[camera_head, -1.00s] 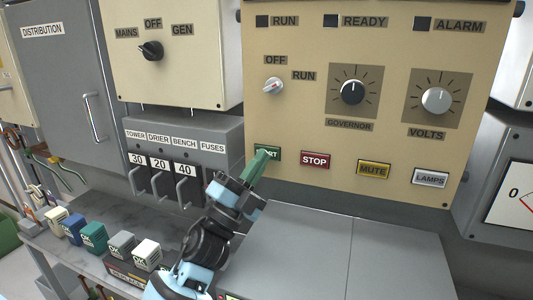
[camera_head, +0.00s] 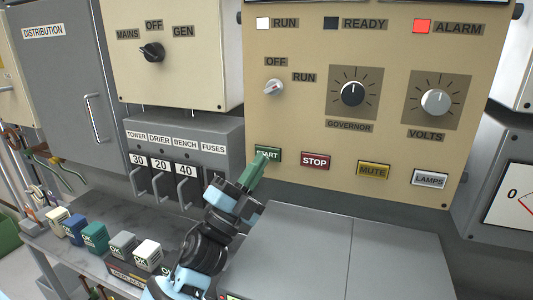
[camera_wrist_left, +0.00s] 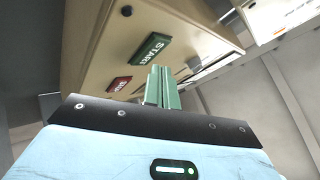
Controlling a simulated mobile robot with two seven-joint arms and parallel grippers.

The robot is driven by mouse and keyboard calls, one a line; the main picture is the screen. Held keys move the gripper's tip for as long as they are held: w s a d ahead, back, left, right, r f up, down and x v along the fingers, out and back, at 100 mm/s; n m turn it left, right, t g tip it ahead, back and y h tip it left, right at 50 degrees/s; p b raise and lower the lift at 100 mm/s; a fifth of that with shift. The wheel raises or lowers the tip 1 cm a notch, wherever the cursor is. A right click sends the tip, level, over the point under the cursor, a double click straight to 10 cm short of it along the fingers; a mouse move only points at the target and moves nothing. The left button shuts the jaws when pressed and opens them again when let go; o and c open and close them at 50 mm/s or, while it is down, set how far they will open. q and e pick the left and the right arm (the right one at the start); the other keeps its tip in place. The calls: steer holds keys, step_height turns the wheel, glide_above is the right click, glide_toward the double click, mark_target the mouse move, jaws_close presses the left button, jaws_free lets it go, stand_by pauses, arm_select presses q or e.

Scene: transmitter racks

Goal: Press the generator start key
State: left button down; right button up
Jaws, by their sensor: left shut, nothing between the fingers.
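The green START key (camera_head: 268,153) is on the lower left of the beige generator panel (camera_head: 310,120). In the left wrist view the START key (camera_wrist_left: 154,48) shows uncovered, beyond the fingertips. My left gripper (camera_head: 261,161) is shut and empty, its green fingertips just below the key; a small gap seems to separate them. The gripper also shows in the left wrist view (camera_wrist_left: 162,72). The RUN lamp (camera_head: 263,23) is lit white and the ALARM lamp (camera_head: 422,26) is lit red. The READY lamp (camera_head: 331,23) is dark. My right gripper is out of view.
The red STOP key (camera_head: 315,161) sits right of START, then yellow MUTE (camera_head: 373,170) and white LAMPS (camera_head: 429,178). A grey fuse box (camera_head: 222,135) with handles is to the left. Grey cabinet tops (camera_head: 320,250) lie below the panel.

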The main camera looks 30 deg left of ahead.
arm_select(q)
steer(key=shift+s, duration=0.15)
steer(key=shift+y, duration=0.3)
steer(key=s, duration=0.2)
steer(key=s+d, duration=0.1)
steer(key=s, duration=0.1)
steer(key=shift+s+p, duration=0.35)
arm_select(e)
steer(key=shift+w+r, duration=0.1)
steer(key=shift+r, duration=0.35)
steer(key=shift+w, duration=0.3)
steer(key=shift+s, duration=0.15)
